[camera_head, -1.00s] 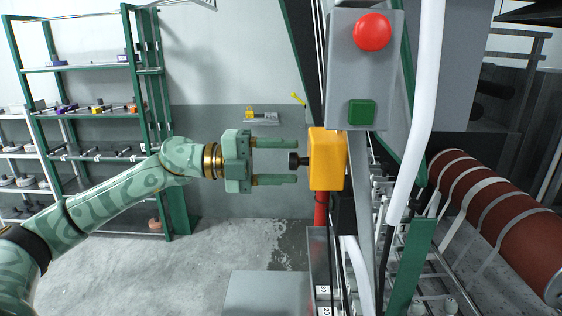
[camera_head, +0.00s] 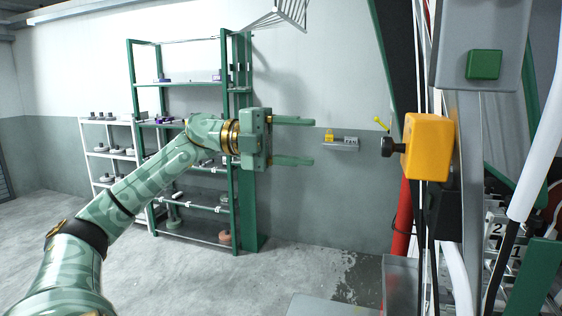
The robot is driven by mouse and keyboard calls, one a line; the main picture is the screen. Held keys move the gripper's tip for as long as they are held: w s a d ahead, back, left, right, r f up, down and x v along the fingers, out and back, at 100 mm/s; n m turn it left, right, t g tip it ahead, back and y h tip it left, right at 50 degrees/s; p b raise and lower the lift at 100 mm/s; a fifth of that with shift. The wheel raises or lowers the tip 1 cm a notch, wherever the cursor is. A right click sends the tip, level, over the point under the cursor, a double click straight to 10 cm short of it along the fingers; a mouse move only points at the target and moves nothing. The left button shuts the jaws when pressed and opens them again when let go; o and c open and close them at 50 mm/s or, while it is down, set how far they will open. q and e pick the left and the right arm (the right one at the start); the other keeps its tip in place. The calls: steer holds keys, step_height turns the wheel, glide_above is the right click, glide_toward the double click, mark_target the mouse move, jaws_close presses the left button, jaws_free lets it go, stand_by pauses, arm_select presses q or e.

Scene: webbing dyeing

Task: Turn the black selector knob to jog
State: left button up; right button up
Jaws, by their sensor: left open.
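The black selector knob (camera_head: 391,147) sticks out to the left from the yellow box (camera_head: 429,147) on the machine's post. My left gripper (camera_head: 294,141) is open and empty. Its two fingers point right toward the knob, one above and one below the knob's height, with a clear gap between the fingertips and the knob. The knob's setting marks cannot be read from here. My right gripper is not in view.
A grey panel with a green button (camera_head: 484,64) is above and right of the yellow box. A red pipe (camera_head: 402,220) runs below it. A small wall shelf (camera_head: 340,143) holds a yellow padlock. Green shelving (camera_head: 190,85) stands behind my left arm.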

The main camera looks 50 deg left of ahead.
arm_select(q)
steer(key=shift+b+v, duration=0.3)
steer(key=shift+v, duration=1.5)
